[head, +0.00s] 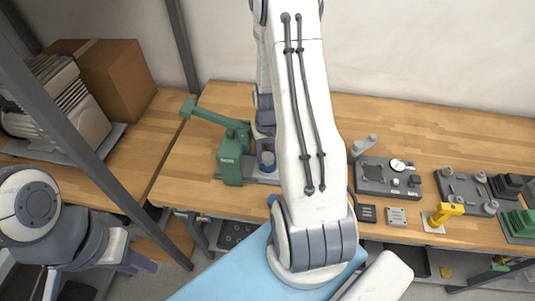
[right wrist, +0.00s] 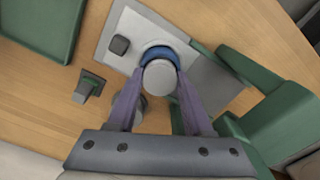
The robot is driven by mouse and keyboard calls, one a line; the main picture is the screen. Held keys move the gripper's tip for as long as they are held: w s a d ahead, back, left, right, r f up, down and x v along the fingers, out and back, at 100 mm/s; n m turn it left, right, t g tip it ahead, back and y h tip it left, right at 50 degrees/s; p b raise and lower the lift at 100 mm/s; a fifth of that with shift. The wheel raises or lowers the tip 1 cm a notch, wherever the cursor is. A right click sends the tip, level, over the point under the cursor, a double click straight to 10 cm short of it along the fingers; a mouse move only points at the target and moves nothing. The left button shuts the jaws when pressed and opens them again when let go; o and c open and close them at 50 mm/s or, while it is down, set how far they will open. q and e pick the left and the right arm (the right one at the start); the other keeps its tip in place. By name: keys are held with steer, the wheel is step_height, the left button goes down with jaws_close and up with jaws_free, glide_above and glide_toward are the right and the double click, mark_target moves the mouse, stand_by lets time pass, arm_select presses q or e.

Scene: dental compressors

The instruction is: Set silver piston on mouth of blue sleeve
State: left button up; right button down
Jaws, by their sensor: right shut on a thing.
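The silver piston (right wrist: 158,78) is a short grey cylinder between the two purple fingers of my right gripper (right wrist: 160,90), which is shut on it. The blue sleeve (right wrist: 160,55) shows as a blue ring just behind and below the piston in the right wrist view. The piston overlaps its mouth; whether they touch cannot be told. In the head view the blue sleeve (head: 267,168) stands beside the green press, below my right gripper (head: 265,147), partly hidden by my arm. My left gripper (head: 140,263) is low at the left, partly hidden; its jaw opening is unclear.
The green press (head: 233,160) stands close left of the sleeve, its lever reaching left. A grey plate (right wrist: 115,35) lies under the sleeve. A dark fixture plate (head: 388,180) and a yellow part (head: 445,212) stand to the right. A cardboard box (head: 115,75) is at the back left.

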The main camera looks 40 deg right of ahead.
stand_by(0.4)
jaws_free()
stand_by(0.4)
steer(key=shift+r+p, duration=3.05)
steer(key=shift+r, duration=0.5)
steer(key=shift+s+f, duration=0.1)
steer(key=shift+f, duration=0.05)
